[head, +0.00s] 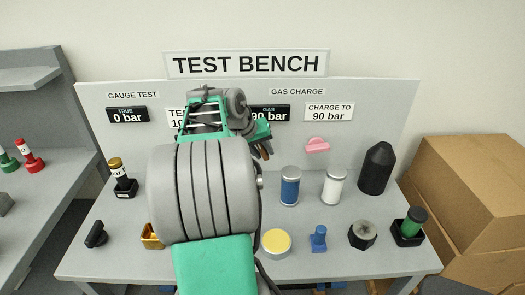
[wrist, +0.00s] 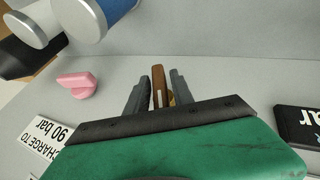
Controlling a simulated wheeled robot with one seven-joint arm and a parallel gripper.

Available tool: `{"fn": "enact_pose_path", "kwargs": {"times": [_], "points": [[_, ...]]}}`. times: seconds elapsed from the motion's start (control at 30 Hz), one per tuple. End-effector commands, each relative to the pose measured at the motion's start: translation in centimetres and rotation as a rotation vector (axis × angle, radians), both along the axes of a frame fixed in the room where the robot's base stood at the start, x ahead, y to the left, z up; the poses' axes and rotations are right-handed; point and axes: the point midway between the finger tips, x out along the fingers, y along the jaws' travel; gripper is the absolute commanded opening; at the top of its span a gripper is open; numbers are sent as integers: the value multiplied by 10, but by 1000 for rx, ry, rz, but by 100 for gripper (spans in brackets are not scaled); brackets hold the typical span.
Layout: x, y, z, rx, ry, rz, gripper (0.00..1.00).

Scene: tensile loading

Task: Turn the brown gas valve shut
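The brown gas valve (wrist: 158,84) shows in the wrist view as a narrow upright bar with a pale mark. It stands between the two grey fingers of my gripper (wrist: 161,76). A slim gap seems to show on each side of the bar, so the fingers look open around it; contact is not clear. In the head view my gripper (head: 262,151) is at the bench's back panel, below the gas display (head: 270,113), and my arm hides much of the valve.
A pink knob (head: 317,145) is on the panel to the right, also in the wrist view (wrist: 76,86). Blue (head: 290,187) and white (head: 333,187) cylinders and a dark pointed cylinder (head: 376,169) stand on the bench. Cardboard boxes (head: 470,185) are at the right.

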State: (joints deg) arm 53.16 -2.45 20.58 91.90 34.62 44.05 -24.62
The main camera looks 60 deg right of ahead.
Motion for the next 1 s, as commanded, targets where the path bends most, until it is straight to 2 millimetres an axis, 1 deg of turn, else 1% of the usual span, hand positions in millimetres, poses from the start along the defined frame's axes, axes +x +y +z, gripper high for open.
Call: {"fn": "enact_pose_path", "kwargs": {"times": [0.03, 0.3, 0.33, 0.77, 1.0], "points": [[0, 0, 0, 0, 0, 0, 23], [0, 0, 0, 0, 0, 0, 1], [0, 0, 0, 0, 0, 0, 0], [-1, -1, -2, 8, -20, -3, 0], [-2, -2, -9, 93, -195, -8, 0]]}}
